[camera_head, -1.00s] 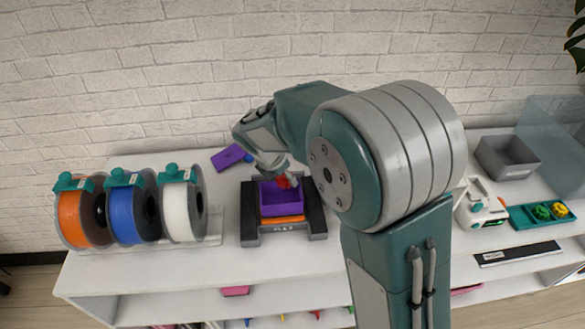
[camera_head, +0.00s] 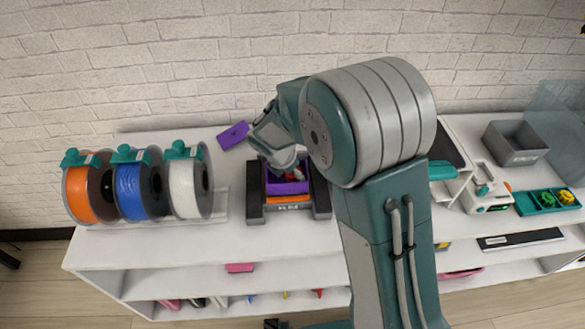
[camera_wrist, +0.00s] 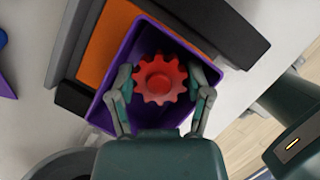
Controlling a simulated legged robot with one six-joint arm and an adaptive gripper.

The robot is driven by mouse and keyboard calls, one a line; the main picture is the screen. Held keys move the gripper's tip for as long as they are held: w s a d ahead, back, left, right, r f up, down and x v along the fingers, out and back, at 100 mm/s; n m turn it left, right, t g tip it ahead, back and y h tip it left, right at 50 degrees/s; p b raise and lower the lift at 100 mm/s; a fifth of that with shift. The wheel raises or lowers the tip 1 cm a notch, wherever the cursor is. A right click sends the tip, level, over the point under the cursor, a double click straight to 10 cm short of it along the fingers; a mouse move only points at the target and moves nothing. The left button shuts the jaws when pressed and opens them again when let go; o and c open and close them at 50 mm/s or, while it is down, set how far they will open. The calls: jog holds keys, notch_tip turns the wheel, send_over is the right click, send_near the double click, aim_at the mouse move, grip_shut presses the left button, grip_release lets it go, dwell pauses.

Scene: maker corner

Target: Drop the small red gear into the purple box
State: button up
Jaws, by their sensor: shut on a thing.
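The small red gear (camera_wrist: 158,82) is between the fingertips of my gripper (camera_wrist: 162,88), which is shut on it. In the wrist view the gear lies within the outline of the purple box (camera_wrist: 146,33), over its opening. The purple box (camera_head: 286,187) sits on an orange and dark stand on the white table in the head view. I cannot tell how far the gear is above the box floor.
Orange, blue and white spools (camera_head: 130,190) stand left of the box. A purple lid-like piece (camera_head: 233,135) lies behind it. A grey bin (camera_head: 514,143) and a teal tray (camera_head: 547,201) with green and yellow gears are at the right. Bare table lies in front.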

jog(key=shift+d, duration=0.2)
jog(key=o, duration=1.1)
jog(key=shift+d+r, duration=0.1)
jog(key=shift+o, duration=0.2)
jog(key=shift+a, duration=0.3)
jog(key=shift+d, duration=0.15)
jog(key=v, duration=1.2)
jog(key=shift+d, duration=0.1)
